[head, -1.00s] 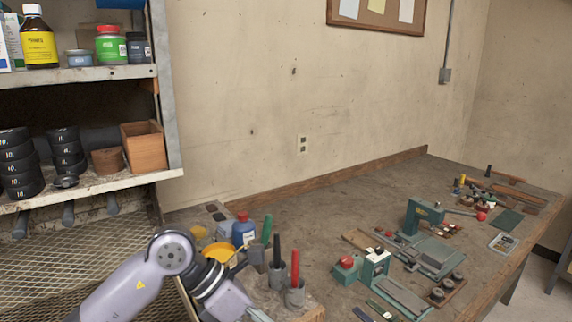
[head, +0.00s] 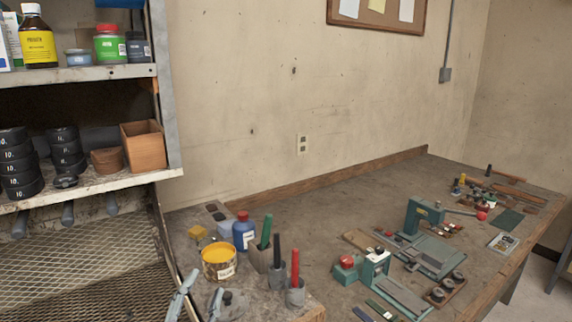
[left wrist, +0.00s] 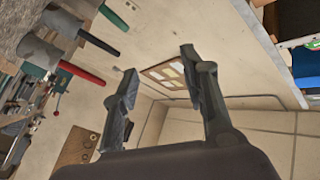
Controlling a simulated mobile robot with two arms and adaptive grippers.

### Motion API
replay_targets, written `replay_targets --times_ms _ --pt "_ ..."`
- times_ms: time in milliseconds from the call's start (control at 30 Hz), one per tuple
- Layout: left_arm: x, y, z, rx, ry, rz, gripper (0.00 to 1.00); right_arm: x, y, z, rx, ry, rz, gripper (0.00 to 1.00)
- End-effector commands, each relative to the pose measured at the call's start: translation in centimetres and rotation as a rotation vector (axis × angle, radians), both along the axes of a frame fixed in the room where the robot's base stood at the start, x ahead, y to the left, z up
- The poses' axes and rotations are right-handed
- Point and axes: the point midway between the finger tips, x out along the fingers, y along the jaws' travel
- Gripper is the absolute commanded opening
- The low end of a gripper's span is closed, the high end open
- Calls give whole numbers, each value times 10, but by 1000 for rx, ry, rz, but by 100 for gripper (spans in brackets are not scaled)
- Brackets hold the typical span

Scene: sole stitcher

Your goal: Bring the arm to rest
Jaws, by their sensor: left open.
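My left gripper (head: 197,300) shows at the bottom edge of the head view, with only its two finger tips in the picture. It is in front of the wire mesh shelf and the near left corner of the workbench. In the left wrist view my left gripper (left wrist: 158,68) is open, with nothing between its fingers. The rest of the left arm is below the head view. My right gripper is in neither view.
A yellow tin (head: 219,264), a blue bottle (head: 244,232) and pots with green, black and red handles (head: 295,268) crowd the bench's left end. Teal machines (head: 424,215) stand farther right. Metal shelving (head: 80,190) stands at left. The bench's back middle is clear.

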Motion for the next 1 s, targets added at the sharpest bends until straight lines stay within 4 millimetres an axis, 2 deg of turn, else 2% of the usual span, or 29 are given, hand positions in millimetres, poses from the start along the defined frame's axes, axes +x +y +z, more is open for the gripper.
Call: replay_targets --times_ms 33,100,167,200,300,400,500,700,800,1000 --pt "-10 15 -34 -60 134 50 40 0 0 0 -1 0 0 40" --pt "-28 32 -82 -134 325 118 40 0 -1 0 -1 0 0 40" --pt "-50 43 -120 -190 486 170 40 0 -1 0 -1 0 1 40" --pt "-67 48 -144 -222 590 199 40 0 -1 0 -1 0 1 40" --pt "-111 54 -190 -284 815 254 40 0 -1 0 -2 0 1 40" --pt "-154 56 -222 -325 1000 294 40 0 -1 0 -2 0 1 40" --pt "-194 55 -244 -357 1158 322 40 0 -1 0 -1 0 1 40" --pt "-265 49 -271 -394 1421 358 40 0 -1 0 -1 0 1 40" --pt "-253 48 -300 -388 1421 360 40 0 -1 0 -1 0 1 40" --pt "-245 46 -361 -381 1443 363 40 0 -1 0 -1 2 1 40"
